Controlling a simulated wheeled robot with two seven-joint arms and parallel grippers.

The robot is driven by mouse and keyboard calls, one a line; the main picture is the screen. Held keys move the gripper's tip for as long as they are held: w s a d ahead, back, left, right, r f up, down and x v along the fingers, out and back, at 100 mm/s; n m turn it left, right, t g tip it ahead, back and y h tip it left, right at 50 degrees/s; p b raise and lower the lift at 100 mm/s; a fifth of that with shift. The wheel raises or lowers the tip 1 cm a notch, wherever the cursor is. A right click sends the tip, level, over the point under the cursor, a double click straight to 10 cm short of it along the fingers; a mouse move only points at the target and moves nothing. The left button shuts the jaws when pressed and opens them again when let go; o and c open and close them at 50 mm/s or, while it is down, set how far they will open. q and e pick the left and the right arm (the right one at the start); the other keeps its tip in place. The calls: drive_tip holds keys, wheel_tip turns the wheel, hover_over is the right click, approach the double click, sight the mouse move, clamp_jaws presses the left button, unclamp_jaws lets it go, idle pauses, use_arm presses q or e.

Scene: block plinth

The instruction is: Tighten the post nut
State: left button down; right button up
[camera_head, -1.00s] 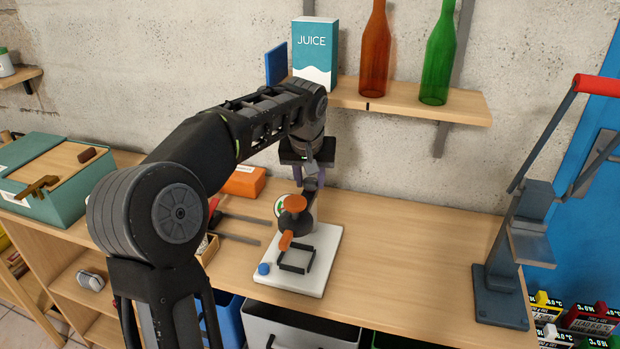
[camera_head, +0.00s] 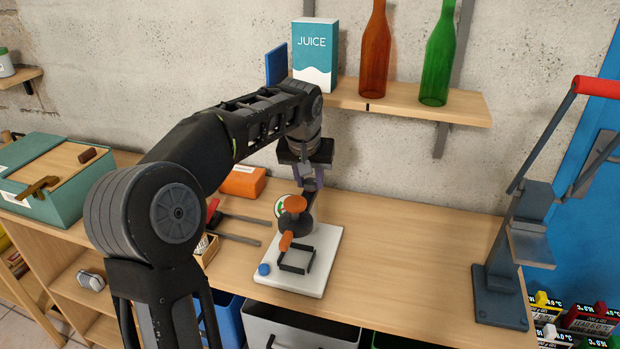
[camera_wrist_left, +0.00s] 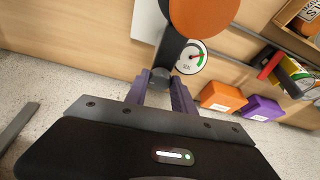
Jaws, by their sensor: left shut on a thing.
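A white base plate (camera_head: 328,246) on the bench carries a dark post (camera_head: 304,221) with an orange knob (camera_head: 295,204) on top and an orange handle (camera_head: 286,240) in front. A round dial with a green and red scale (camera_wrist_left: 191,58) sits beside the post. My left gripper (camera_head: 309,184) is behind the post, its purple fingers pointing down. In the left wrist view the fingers (camera_wrist_left: 160,90) are shut on a small dark nut (camera_wrist_left: 160,76) at the post's end. The fingers hide part of the nut. My right gripper is not in view.
A black square frame (camera_head: 296,260) and a blue button (camera_head: 263,269) are on the plate. An orange box (camera_head: 243,182) and tools lie left. A shelf (camera_head: 410,104) with bottles and a juice carton hangs above. The bench right of the plate is clear, up to a grey lever press (camera_head: 500,293).

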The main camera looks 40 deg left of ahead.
use_arm(q)
drive_tip(key=m, duration=0.1)
drive_tip(key=m+h+p, duration=0.1)
drive_tip(key=m, duration=0.1)
drive_tip(key=shift+a+r+t, duration=0.15)
drive_tip(key=shift+a+t, duration=0.05)
drive_tip(key=shift+t, duration=0.1)
drive_tip(key=m+h+p, duration=0.1)
drive_tip(key=m, duration=0.3)
drive_tip(key=shift+a+h+p, duration=0.2)
drive_tip(key=shift+h+p, duration=0.2)
drive_tip(key=m+h+p, duration=0.1)
drive_tip(key=m, duration=0.2)
drive_tip(key=shift+w+a+m+p, duration=0.1)
drive_tip(key=shift+m+p, duration=0.2)
drive_tip(key=shift+p, duration=0.1)
drive_tip(key=shift+a+m+g+h+p, duration=0.1)
drive_tip(key=shift+m+g+h+p, duration=0.35)
drive_tip(key=shift+m, duration=0.45)
drive_tip(key=shift+m+g+h+p, duration=0.25)
drive_tip(key=shift+m+p, duration=0.25)
drive_tip(key=shift+m, duration=0.4)
drive_tip(key=c, duration=1.1)
unclamp_jaws()
drive_tip(key=shift+o, duration=0.2)
